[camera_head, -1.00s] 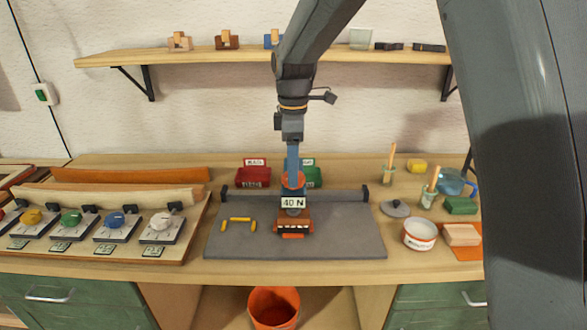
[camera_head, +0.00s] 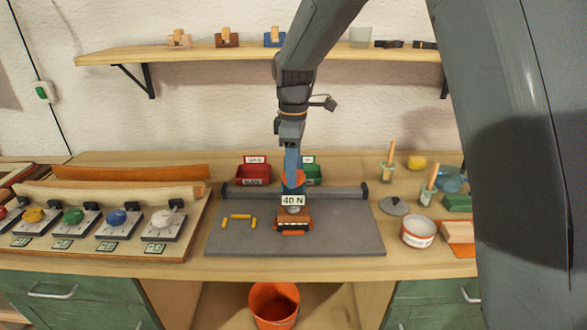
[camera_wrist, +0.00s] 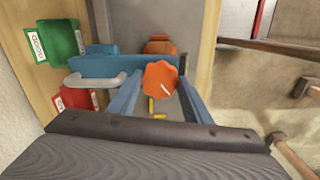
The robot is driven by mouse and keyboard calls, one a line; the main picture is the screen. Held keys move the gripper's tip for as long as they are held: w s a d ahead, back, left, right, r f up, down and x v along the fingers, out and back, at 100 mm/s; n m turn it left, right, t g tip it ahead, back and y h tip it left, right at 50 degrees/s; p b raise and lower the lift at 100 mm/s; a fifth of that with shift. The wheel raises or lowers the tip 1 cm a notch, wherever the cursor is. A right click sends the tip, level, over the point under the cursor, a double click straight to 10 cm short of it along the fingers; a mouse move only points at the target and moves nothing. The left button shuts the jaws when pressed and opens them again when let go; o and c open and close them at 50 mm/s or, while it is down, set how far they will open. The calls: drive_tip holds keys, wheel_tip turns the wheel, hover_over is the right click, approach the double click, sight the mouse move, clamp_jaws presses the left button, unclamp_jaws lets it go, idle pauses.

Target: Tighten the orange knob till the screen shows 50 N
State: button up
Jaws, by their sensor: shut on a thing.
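The orange knob (camera_wrist: 160,76) shows in the wrist view between the blue fingers of my gripper (camera_wrist: 158,98). In the head view my gripper (camera_head: 292,180) points down onto the knob, which shows as an orange edge around the fingertips. My gripper is shut on the knob. The screen (camera_head: 292,200), a white plate just below the knob, reads 40 N. Below it is a brown and orange block (camera_head: 294,218) on the grey mat (camera_head: 345,235). The fingers hide part of the knob in the head view.
A red bin (camera_head: 253,174) and a green bin (camera_head: 313,174) stand behind the mat. Small yellow pieces (camera_head: 240,217) lie on the mat's left. Coloured dials (camera_head: 116,218) line the left board. A white tub (camera_head: 418,232) stands right. The mat's right part is clear.

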drive_tip(key=shift+m, duration=0.6)
drive_tip(key=o, duration=1.1)
drive_tip(key=shift+c, duration=0.2)
drive_tip(key=shift+r, duration=0.1)
wheel_tip(320, 180, up, 8)
drive_tip(key=shift+f+b, duration=0.15)
drive_tip(key=shift+b, duration=0.95)
drive_tip(key=s+d+f+m, duration=0.7)
drive_tip(key=s+d, duration=0.1)
drive_tip(key=s, duration=0.3)
drive_tip(key=s+d+f+m+t, duration=0.1)
drive_tip(key=s+d+f+m, duration=0.6)
drive_tip(key=s, duration=0.4)
drive_tip(key=shift+d+f+m, duration=0.4)
drive_tip(key=shift+d+f, duration=0.25)
drive_tip(key=shift+d, duration=0.4)
